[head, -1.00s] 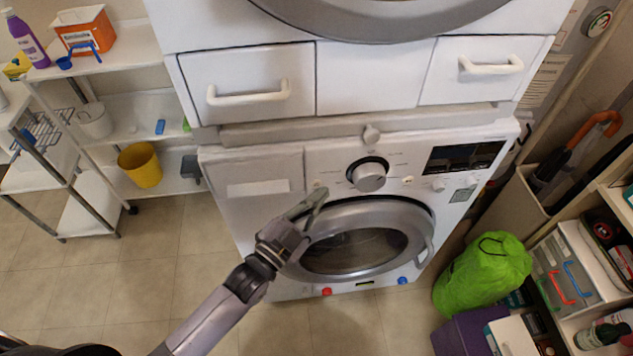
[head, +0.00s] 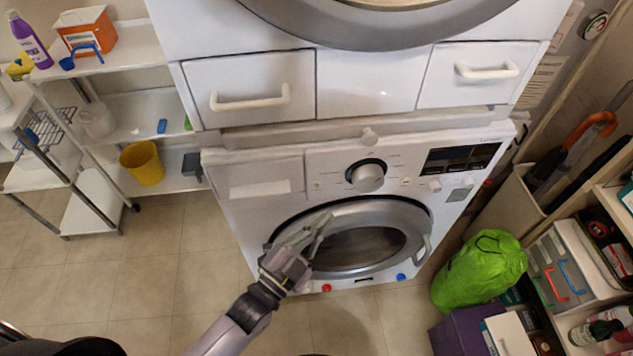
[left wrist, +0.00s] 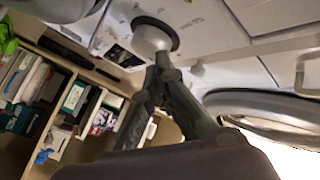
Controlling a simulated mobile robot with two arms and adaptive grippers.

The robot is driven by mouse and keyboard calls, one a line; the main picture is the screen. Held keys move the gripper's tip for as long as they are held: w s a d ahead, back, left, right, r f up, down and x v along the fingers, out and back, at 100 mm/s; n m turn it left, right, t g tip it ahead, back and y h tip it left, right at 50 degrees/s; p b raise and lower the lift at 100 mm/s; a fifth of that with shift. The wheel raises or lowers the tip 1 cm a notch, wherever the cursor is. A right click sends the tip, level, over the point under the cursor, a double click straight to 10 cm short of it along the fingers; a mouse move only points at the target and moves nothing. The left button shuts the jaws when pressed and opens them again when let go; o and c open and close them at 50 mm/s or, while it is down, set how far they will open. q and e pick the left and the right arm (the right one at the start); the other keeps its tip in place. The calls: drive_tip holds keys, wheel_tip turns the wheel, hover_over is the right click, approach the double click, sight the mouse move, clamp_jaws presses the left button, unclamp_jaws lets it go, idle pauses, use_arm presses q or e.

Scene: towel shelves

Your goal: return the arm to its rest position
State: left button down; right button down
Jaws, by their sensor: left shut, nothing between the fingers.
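My left arm comes in from the bottom of the head view. Its left gripper (head: 316,232) is shut and empty, in front of the left part of the lower washing machine's round door (head: 408,215). In the left wrist view the fingers (left wrist: 163,62) come together at their tips, with the machine's dial (left wrist: 150,36) behind them. I cannot tell the exact gap between gripper and door. My right gripper is not in view.
A second machine (head: 366,75) with drawers stands above the first. At left are white shelves (head: 125,107) and a yellow bucket (head: 143,163). At right are a green bag (head: 480,270) and crowded shelving. The tiled floor (head: 150,260) at lower left is clear.

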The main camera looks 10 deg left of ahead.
use_arm(q)
drive_tip(key=shift+f, duration=0.1)
idle(0.4)
drive_tip(key=s+a+f+n+g+y, duration=0.2)
drive_tip(key=s+a+f, duration=0.15)
drive_tip(key=f, duration=0.75)
drive_tip(key=s+a+f+n+g+y, duration=0.2)
drive_tip(key=a+f+g, duration=0.15)
drive_tip(key=f, duration=0.65)
drive_tip(key=s+a+f+n+g+y, duration=0.2)
drive_tip(key=a+f, duration=0.2)
drive_tip(key=f, duration=0.7)
drive_tip(key=s+a+f+n+g+y, duration=0.1)
drive_tip(key=s+a+f+g, duration=0.1)
drive_tip(key=s+f, duration=0.3)
drive_tip(key=s+a+f+n+g+y, duration=0.1)
drive_tip(key=s+f, duration=0.4)
drive_tip(key=s, duration=0.8)
drive_tip(key=s+a+f+n+g+y, duration=0.1)
drive_tip(key=s+a+f+n+g, duration=0.2)
drive_tip(key=s, duration=0.6)
wheel_tip(320, 180, down, 3)
drive_tip(key=a+g, duration=0.2)
drive_tip(key=shift+a+y, duration=0.3)
drive_tip(key=shift+y, duration=0.1)
drive_tip(key=shift+g, duration=0.25)
